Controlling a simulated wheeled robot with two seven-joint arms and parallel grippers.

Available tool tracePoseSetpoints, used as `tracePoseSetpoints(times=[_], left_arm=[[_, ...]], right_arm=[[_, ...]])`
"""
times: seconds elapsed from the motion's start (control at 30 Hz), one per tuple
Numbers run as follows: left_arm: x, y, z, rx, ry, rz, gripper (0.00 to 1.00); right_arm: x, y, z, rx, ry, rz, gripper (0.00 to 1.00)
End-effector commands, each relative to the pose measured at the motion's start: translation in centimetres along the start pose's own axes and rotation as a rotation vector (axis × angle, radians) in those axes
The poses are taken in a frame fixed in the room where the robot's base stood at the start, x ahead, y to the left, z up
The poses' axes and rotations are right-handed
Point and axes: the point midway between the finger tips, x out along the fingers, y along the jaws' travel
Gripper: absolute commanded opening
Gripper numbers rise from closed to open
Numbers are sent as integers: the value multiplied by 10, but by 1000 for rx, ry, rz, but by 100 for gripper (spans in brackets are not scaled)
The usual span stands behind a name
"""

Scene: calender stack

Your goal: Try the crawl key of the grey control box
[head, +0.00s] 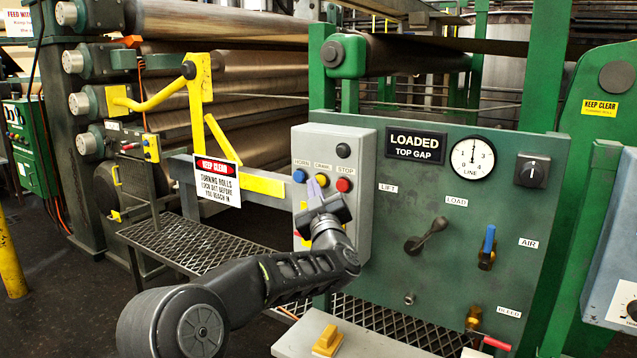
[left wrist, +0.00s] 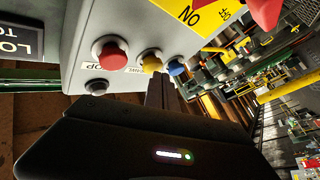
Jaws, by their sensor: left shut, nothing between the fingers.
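The grey control box (head: 358,220) stands upright at the left of the green panel. In the left wrist view the shut fingers (left wrist: 159,88) end close by the yellow key (left wrist: 151,61), between the red key (left wrist: 110,53) and blue key (left wrist: 176,66). I cannot tell whether they touch it. My right gripper is not in view.
A yellow-and-grey bar with a KEEP CLEAR sign (head: 217,182) is left of the box. The green panel (head: 440,290) carries a lift/load lever (head: 426,236), an air valve (head: 487,247) and a gauge (head: 473,159). A light ledge (head: 375,345) with a yellow block lies below.

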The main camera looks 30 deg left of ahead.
Motion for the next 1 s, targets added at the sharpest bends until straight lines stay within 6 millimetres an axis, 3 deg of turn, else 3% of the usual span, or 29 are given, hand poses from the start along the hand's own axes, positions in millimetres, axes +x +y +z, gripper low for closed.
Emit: tracePoseSetpoints(times=[1.0], left_arm=[[5,4,4,0,-1,1,0]], right_arm=[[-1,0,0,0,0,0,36]])
